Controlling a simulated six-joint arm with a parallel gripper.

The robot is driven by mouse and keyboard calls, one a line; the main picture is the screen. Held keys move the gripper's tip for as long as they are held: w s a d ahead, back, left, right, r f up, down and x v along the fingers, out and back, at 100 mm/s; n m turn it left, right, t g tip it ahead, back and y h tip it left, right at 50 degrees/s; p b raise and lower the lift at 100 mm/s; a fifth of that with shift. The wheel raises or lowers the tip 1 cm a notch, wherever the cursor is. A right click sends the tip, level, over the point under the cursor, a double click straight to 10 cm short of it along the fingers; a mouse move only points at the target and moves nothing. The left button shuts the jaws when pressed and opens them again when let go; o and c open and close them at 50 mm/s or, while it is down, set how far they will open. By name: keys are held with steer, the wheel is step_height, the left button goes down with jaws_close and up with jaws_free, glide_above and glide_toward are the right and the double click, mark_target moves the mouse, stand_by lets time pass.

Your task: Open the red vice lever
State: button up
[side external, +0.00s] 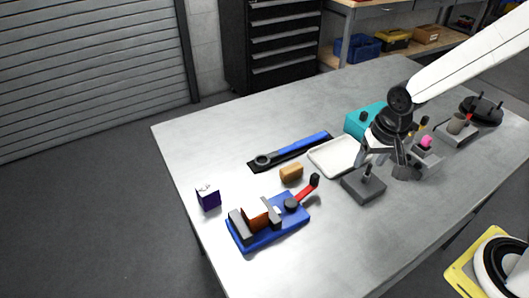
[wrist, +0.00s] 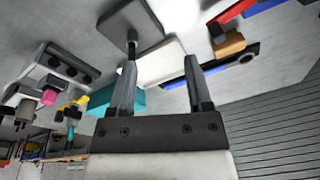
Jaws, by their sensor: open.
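The vice (side external: 262,235) has a blue base and stands near the front left of the table, with an orange-brown block (side external: 254,215) between its grey jaws. Its red lever (side external: 306,192) slants up and to the right, ending in a black knob. In the wrist view, the red lever (wrist: 232,12) and part of the blue vice (wrist: 265,6) show at the top right edge. My gripper (side external: 383,166) is open and empty, right of the vice and apart from the lever, above the table near a grey block with a post. Its two fingers (wrist: 161,60) stand apart in the wrist view.
The grey post block (side external: 364,185), white tray (side external: 334,155) and teal box (side external: 364,120) lie close around my gripper. A small orange-brown block (side external: 291,173) and blue-handled wrench (side external: 290,151) lie behind the vice. A purple box (side external: 208,198) stands at left.

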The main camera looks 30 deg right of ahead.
mark_target(315, 174)
steer(key=w+a+f+m, duration=0.1)
steer(key=w+a+m, duration=0.1)
steer(key=w+m, duration=0.1)
steer(key=w+a+m+g, duration=0.1)
steer(key=w+a+m, duration=0.1)
steer(key=m, duration=0.1)
steer(key=w+a+f+m, duration=0.1)
steer(key=w+a+m, duration=0.1)
steer(key=w+m, duration=0.1)
steer(key=shift+w+a+f+m+g, duration=0.2)
steer(key=shift+w+f+m+g, duration=0.15)
steer(key=shift+m, duration=0.15)
steer(key=shift+w+a+f+m, duration=0.1)
steer(key=shift+w+a+m, duration=0.15)
steer(key=shift+m, duration=0.25)
steer(key=shift+f, duration=3.9)
steer(key=shift+c, duration=0.2)
jaws_close()
